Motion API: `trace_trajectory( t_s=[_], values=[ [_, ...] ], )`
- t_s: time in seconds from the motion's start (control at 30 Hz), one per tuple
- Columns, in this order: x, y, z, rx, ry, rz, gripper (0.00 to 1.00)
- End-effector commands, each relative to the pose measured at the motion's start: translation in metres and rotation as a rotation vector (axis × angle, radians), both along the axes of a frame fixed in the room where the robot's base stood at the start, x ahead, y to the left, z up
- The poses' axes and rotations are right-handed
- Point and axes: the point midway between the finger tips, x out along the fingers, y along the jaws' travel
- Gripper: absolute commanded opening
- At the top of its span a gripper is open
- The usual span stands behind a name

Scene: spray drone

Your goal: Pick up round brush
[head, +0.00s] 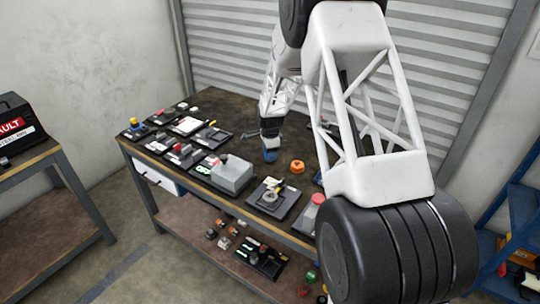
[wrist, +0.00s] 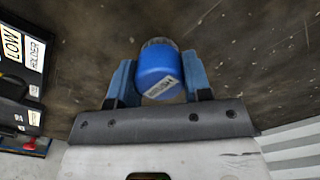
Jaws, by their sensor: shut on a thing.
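The round brush (wrist: 158,70) is a short blue cylinder with a pale printed label and a dark grey end. In the wrist view it sits between the two blue fingers of my gripper (wrist: 160,82), which is shut on it. The brush is too small to tell apart from the blue fingers there. I cannot tell whether the brush touches the bench top.
The dark workbench (head: 222,106) carries several black trays with small parts. A grey box (head: 233,174) and an orange knob (head: 297,166) stand near my gripper. A labelled holder (wrist: 22,50) is at the left of the wrist view.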

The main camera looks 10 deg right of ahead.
Motion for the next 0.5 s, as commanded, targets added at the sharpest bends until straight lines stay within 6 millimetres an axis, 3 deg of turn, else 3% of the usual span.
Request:
trace_trajectory(
  t_s=[0.5],
  values=[
    [0.000, 0.000, 0.071, 0.000, -0.002, 0.000, 0.21]
  ],
)
